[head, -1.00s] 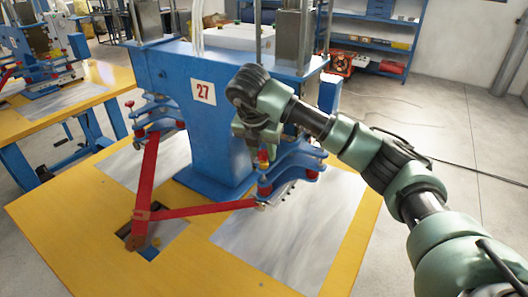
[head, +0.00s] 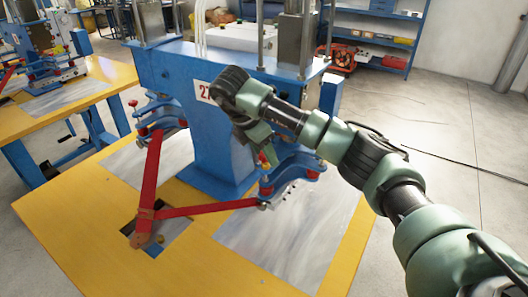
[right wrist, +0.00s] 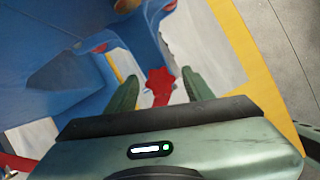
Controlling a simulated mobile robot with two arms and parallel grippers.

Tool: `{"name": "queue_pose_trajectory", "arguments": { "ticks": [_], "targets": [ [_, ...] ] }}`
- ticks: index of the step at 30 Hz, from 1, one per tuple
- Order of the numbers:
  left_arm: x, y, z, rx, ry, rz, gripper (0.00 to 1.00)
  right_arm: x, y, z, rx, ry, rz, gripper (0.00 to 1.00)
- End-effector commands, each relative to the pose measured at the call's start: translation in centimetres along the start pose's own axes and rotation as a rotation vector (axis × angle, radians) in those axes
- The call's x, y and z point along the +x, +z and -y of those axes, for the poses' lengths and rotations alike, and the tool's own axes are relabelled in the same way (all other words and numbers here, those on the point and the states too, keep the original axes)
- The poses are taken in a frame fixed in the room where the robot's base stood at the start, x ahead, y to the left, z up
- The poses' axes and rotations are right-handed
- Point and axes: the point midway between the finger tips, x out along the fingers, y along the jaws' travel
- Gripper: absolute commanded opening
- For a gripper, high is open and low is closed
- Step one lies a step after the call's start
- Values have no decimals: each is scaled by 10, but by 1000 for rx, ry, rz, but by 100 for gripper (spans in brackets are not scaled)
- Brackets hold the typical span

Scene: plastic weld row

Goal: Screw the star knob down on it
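The star knob (right wrist: 159,82) is red and shows between my right fingertips in the right wrist view, with a small gap on each side. My right gripper (right wrist: 160,80) is open around or just above it; the exact depth is hard to tell. In the head view my right gripper (head: 268,154) points down over the blue clamp bracket (head: 292,172) on the machine's right side. The fingers hide the star knob there. My left gripper is not in view.
The blue machine (head: 218,150) stands on a yellow table (head: 90,232) with grey metal plates. A red V-shaped bar (head: 150,175) joins the two side clamps in front. A similar bracket (head: 160,108) sits at the left.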

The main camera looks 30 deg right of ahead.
Motion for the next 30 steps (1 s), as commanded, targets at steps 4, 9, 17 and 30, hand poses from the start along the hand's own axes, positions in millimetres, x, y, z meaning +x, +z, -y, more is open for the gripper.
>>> {"name": "queue_pose_trajectory", "arguments": {
  "ticks": [4, 9, 17, 30],
  "targets": [
    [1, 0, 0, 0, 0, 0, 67, 1, 0, 0, -13, 6, 0, 52],
    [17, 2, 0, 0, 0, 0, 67, 5, 1, 2, -235, 100, 4, 52],
    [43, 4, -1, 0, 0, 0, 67, 6, 2, 3, -655, 273, 2, 52],
    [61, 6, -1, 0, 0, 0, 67, 3, 5, 5, -1249, 518, -3, 52]
  ]
}}
